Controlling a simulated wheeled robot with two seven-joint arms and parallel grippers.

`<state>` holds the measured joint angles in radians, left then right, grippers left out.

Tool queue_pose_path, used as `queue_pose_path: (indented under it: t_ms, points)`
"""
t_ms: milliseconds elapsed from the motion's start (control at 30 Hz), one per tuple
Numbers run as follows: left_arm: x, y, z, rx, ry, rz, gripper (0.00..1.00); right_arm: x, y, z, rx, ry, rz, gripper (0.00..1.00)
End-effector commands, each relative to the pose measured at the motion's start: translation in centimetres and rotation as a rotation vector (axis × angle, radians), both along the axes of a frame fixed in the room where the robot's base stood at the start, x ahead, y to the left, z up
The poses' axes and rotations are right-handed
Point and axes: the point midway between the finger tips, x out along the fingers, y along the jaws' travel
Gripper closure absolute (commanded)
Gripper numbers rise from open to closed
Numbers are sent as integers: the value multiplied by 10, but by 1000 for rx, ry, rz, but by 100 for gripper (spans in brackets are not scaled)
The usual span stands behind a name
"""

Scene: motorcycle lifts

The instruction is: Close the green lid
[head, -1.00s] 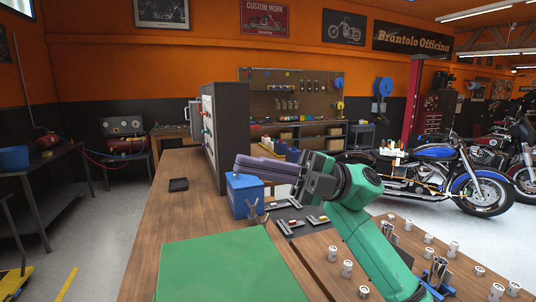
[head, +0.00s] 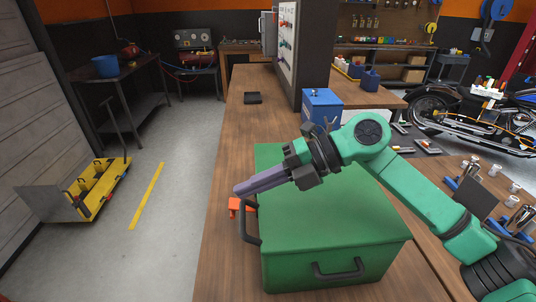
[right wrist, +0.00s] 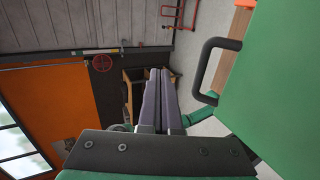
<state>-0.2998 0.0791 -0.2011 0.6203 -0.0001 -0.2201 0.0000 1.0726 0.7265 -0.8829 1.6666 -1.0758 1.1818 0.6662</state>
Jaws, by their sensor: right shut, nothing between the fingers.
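The green lid (head: 335,218) lies flat on top of a green box (head: 300,268) on the wooden bench, with no gap visible along the front. The box has black handles on its left side (head: 249,222) and front (head: 338,272). My right gripper (head: 240,189) has its purple fingers shut and empty. It reaches across above the lid, its tips pointing left past the lid's left edge. Contact cannot be told. In the right wrist view, the closed fingers (right wrist: 160,78) are apart from the side handle (right wrist: 207,68) and the green box (right wrist: 282,95). My left gripper is out of view.
An orange object (head: 237,206) sits by the box's left edge. A blue box (head: 321,106) and a dark panel stand behind. Metal cylinders (head: 494,170) stand at right. The bench's back left is mostly clear.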

Motion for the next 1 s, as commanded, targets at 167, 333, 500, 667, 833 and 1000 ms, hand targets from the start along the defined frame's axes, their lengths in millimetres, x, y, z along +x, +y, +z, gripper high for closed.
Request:
queue_pose_path:
  t_ms: [167,333,500,667,833,1000]
  points:
    - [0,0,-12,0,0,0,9,-1,9,-32,-26,2,0,100]
    - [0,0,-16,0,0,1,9,-1,12,-46,-25,-1,1,100]
    - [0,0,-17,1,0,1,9,-1,13,-51,-24,0,0,100]
    - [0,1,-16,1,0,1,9,-1,13,-51,-24,-1,1,100]
    - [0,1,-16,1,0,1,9,-1,13,-51,-24,-1,1,100]
    - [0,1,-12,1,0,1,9,0,11,-45,-23,-1,0,100]
